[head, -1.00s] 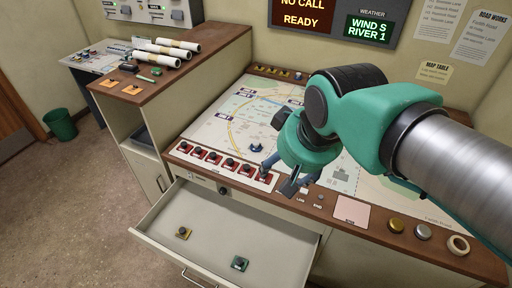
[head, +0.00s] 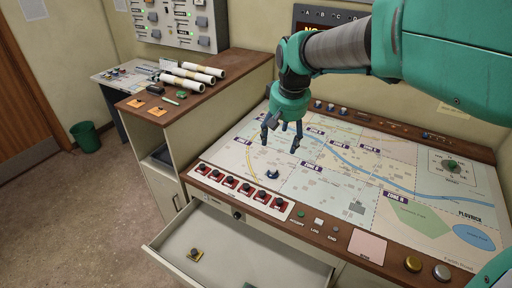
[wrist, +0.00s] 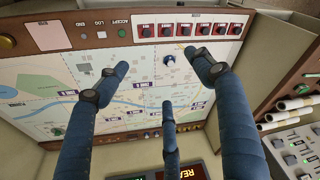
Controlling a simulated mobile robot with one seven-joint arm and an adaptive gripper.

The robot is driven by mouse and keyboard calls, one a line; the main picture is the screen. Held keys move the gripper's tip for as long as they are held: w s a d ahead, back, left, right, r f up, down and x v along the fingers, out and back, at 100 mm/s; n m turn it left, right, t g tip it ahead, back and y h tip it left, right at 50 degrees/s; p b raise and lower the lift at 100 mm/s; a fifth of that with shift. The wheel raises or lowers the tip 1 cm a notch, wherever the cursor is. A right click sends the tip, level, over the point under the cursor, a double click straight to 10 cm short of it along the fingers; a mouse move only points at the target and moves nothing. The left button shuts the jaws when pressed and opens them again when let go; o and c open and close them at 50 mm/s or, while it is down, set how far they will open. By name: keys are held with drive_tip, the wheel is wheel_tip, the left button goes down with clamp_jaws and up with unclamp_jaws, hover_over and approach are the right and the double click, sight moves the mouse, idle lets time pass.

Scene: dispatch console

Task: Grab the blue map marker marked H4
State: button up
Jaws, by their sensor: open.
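A small blue map marker (head: 247,187) stands on the map table (head: 225,160), left of centre near the front strip of red buttons. It also shows in the wrist view (wrist: 170,62), close to the buttons. Its marking is too small to read. My gripper (head: 281,139) is open and empty. It hangs above the map, farther back than the blue marker and slightly to its right. In the wrist view, my gripper (wrist: 148,82) has its three fingers spread, with the marker beyond their tips and touching none of them.
An open drawer (head: 290,248) juts out below the table front, holding a yellow marker (head: 195,254) and a partly cut-off green item (head: 252,284). Several small pieces (head: 331,107) stand on the back ledge. Rolled papers (head: 188,82) lie on the left cabinet.

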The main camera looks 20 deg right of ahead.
drive_tip(key=w+d+f+g+p, duration=0.1)
drive_tip(key=w+d+f, duration=0.1)
drive_tip(key=w+f, duration=0.45)
drive_tip(key=w+d+f, duration=0.2)
drive_tip(key=w+f, duration=0.2)
drive_tip(key=w, duration=0.5)
drive_tip(key=g+p, duration=0.2)
hover_over(273, 169)
wheel_tip(273, 169, down, 17)
drive_tip(key=shift+s+a+f+m, duration=0.15)
drive_tip(key=shift+f+m, duration=0.05)
drive_tip(key=shift+m, duration=0.1)
drive_tip(key=shift+f, duration=0.1)
drive_tip(key=shift+f+b, duration=0.4)
drive_tip(key=shift+f, duration=3.8)
drive_tip(key=shift+f, duration=2.65)
drive_tip(key=shift+c, duration=0.5)
